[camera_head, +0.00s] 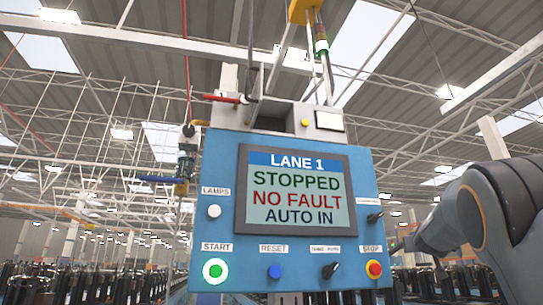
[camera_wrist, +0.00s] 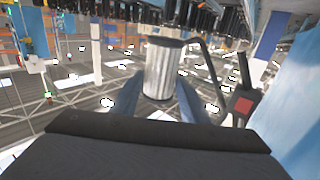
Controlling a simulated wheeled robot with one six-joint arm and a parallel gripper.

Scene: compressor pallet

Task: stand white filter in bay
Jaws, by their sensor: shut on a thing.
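In the wrist view my gripper (camera_wrist: 158,94) is shut on a whitish-grey ribbed cylinder, the white filter (camera_wrist: 161,68), with a dark rim at its end. The two bluish fingers lie on either side of it. It is held up in the air, and nothing visible supports it from below. The bay cannot be made out in either view. In the head view only my arm shows at the right edge; my gripper and the filter are out of that picture.
A blue control panel (camera_head: 220,262) fills the middle of the head view. Its screen (camera_head: 296,193) reads LANE 1, STOPPED, NO FAULT, AUTO IN. The green start button (camera_head: 215,270) looks bright. Rows of dark compressors (camera_head: 75,284) stand behind. My arm is close to the panel's right side.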

